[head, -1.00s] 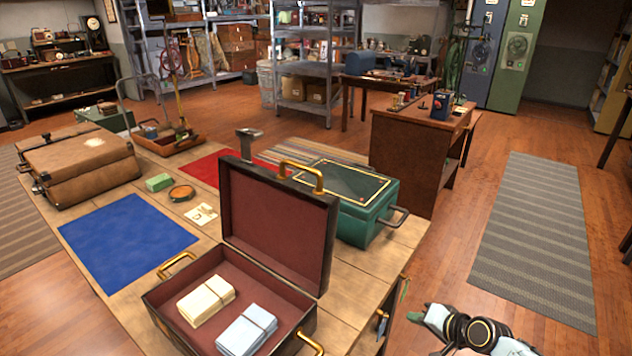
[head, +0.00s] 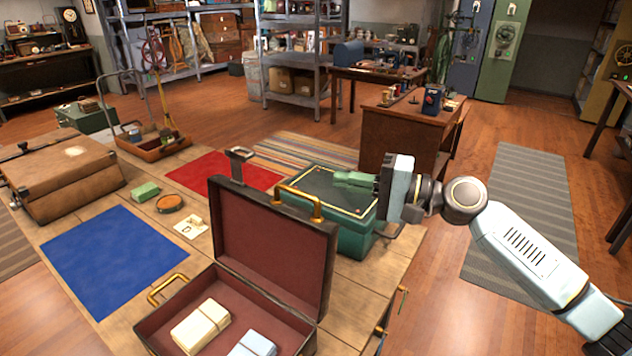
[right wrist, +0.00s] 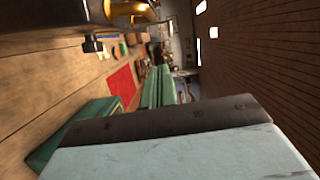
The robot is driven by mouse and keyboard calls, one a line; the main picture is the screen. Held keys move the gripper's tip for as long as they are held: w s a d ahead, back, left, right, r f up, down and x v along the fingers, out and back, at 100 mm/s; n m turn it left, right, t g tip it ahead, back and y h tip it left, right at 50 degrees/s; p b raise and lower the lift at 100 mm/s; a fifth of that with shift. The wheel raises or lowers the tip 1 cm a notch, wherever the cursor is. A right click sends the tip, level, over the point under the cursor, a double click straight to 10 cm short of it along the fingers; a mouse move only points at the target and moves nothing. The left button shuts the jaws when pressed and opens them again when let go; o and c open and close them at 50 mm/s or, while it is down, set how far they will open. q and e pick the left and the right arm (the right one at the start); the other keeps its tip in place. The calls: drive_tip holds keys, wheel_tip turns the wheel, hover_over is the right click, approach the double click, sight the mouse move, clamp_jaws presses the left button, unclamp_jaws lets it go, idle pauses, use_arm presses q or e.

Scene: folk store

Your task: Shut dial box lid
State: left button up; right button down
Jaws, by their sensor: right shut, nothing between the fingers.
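An open dark box (head: 150,333) with a maroon lining stands at the table's front, its lid (head: 268,245) raised nearly upright at the back. A brass handle (head: 298,201) is on the lid's top edge. A cream bundle (head: 200,326) and a pale blue bundle (head: 252,345) lie inside. My right gripper (head: 340,179) is shut and empty, its green fingers pointing left above the green box, behind and to the right of the raised lid. The fingers also show in the right wrist view (right wrist: 155,88). My left gripper is not in view.
A closed green box (head: 352,241) stands right behind the lid; it also shows in the right wrist view (right wrist: 72,132). A blue mat (head: 112,255), a red mat (head: 222,173) and a brown case (head: 68,178) lie leftward on the table.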

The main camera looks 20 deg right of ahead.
drive_tip(key=a+p, duration=0.2)
drive_tip(key=a, duration=0.4)
drive_tip(key=shift+a+f, duration=0.1)
drive_tip(key=shift+f, duration=0.05)
drive_tip(key=shift+a+p, duration=0.1)
drive_tip(key=shift+p, duration=0.25)
